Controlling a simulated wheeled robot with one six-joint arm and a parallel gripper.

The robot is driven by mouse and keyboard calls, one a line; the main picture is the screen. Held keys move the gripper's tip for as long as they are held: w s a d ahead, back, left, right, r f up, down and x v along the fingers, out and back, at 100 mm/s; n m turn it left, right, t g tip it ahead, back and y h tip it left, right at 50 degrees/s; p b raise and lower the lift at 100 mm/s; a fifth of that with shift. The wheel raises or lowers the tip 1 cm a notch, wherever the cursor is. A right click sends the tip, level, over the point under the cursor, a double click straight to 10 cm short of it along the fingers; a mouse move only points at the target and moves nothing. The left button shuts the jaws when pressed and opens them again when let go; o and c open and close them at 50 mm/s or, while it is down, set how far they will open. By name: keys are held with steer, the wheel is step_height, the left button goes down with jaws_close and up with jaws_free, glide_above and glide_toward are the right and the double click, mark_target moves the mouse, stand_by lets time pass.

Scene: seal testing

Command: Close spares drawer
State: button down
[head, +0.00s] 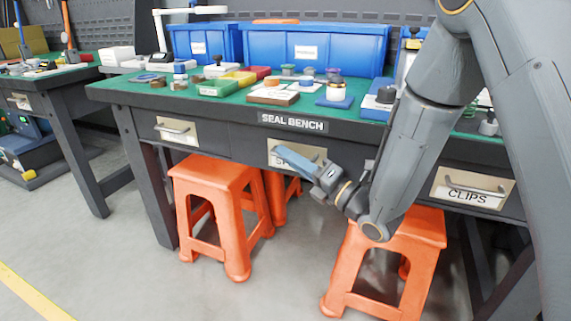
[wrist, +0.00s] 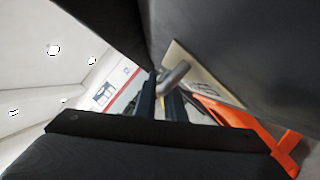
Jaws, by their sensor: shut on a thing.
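The spares drawer is the middle drawer of the seal bench, with a cream front plate (head: 318,154). My gripper hides much of the plate, and only the start of its label shows. My gripper (head: 284,152) reaches the drawer front from the right in the head view. In the wrist view, the grey drawer handle (wrist: 174,76) lies at the tips of my gripper (wrist: 162,88), which is shut on it. The cream plate (wrist: 205,75) shows just behind the handle. The drawer front looks close to the bench face; any gap is hard to tell.
The clips drawer (head: 472,190) is to the right, another drawer (head: 177,131) to the left. Orange stools (head: 212,172) (head: 428,230) stand below the bench. Blue bins (head: 340,50) and small parts sit on the green bench top (head: 130,92). The floor in front is clear.

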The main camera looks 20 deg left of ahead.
steer(key=shift+w+d, duration=0.1)
steer(key=shift+w, duration=0.95)
steer(key=c, duration=2.1)
jaws_free()
steer(key=p+v, duration=0.1)
steer(key=v, duration=0.6)
steer(key=shift+s+d, duration=0.15)
steer(key=shift+d, duration=0.2)
